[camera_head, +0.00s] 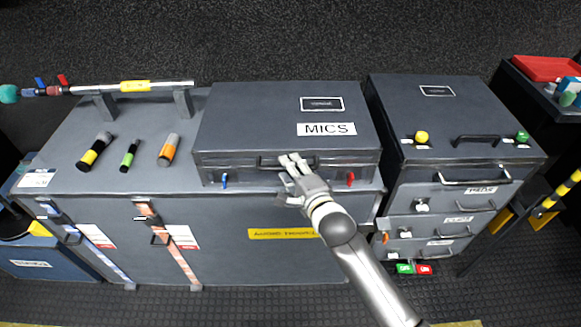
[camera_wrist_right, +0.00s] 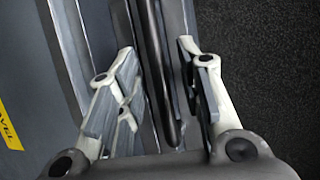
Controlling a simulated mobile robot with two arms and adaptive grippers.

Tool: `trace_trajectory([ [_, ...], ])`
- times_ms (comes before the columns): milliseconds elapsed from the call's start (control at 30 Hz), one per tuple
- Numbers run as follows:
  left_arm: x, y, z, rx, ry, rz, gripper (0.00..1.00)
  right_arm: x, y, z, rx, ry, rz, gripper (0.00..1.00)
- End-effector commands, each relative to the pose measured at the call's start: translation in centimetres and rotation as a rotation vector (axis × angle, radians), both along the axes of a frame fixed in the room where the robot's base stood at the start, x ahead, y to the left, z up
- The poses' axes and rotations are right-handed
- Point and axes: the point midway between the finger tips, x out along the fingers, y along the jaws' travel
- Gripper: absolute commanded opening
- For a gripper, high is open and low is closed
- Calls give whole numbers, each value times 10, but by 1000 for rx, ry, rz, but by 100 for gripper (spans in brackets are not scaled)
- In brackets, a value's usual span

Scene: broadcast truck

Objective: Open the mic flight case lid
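The mic flight case (camera_head: 285,120) is a dark grey box with a white "MICS" label, lying on a larger trunk. Its lid is shut. A dark handle (camera_head: 270,162) runs along its front edge, between a blue latch tab (camera_head: 224,180) and a red latch tab (camera_head: 351,179). My right gripper (camera_head: 291,164) is at the handle and hides part of it. In the right wrist view the fingers (camera_wrist_right: 160,95) stand apart, one on each side of the dark handle bar (camera_wrist_right: 155,70), with gaps visible. My left gripper is not in view.
The trunk (camera_head: 220,245) carries several microphones (camera_head: 95,151) on the left and a boom pole (camera_head: 135,86) on stands behind them. A grey drawer cabinet (camera_head: 440,110) with handles and knobs stands close on the right. Dark floor lies in front.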

Motion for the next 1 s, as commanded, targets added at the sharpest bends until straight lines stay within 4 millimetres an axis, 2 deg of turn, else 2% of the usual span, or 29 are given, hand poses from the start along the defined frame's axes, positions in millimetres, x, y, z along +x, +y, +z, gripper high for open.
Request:
trace_trajectory([
  [400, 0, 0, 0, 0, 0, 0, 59, 6, 3, -1, 1, -1, 1, 34],
  [667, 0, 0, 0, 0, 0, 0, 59, 6, 3, -1, 0, 0, 0, 2],
  [1000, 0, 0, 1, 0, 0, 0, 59, 6, 3, -1, 0, 1, 0, 0],
])
